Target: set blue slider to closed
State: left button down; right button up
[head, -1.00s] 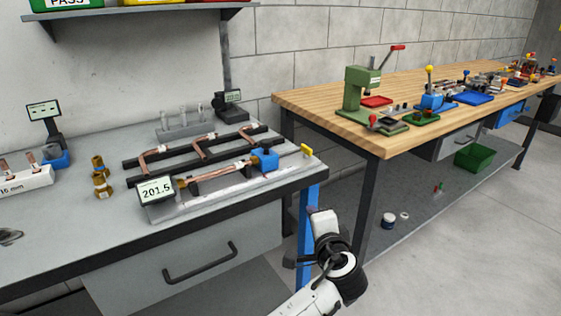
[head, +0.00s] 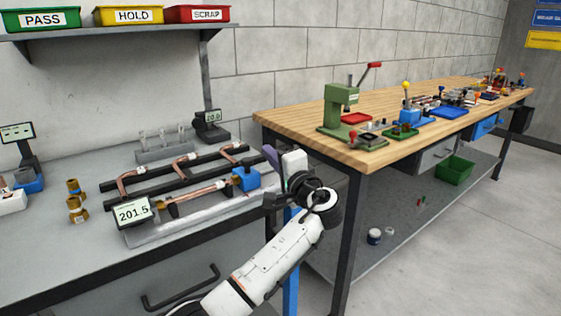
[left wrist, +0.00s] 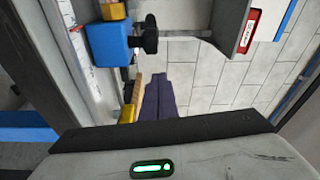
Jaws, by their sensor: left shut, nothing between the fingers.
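The blue slider block (head: 246,178) sits on the grey measuring fixture near its right end, at the end of a copper tube (head: 200,192). It also shows in the left wrist view (left wrist: 109,43), with a black knob on its side. My left gripper (head: 271,155) is just right of the block, above the fixture's right end, and looks apart from it. Its purple fingers (left wrist: 159,98) are shut and empty in the left wrist view. A yellow tab (left wrist: 132,97) is beside the fingers; whether they touch it I cannot tell. My right gripper is out of view.
A display (head: 133,211) reading 201.5 stands at the fixture's left end. Black rails with bent copper tubes (head: 183,159) lie behind it. Brass fittings (head: 76,201) stand left. A wooden bench (head: 300,125) stands to the right, with a gap between the tables.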

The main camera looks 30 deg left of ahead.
aim_at(246, 171)
pick_arm(q)
jog(key=shift+s+a+f, duration=0.1)
jog(key=shift+s+f, duration=0.05)
jog(key=shift+s, duration=1)
jog(key=shift+s+a+f+p, duration=0.15)
jog(key=shift+s+p, duration=0.15)
jog(key=shift+s, duration=0.3)
jog(key=shift+s+a+f, duration=0.1)
jog(key=shift+s, duration=0.2)
jog(key=shift+s+a+f, duration=0.1)
jog(key=shift+s, duration=0.1)
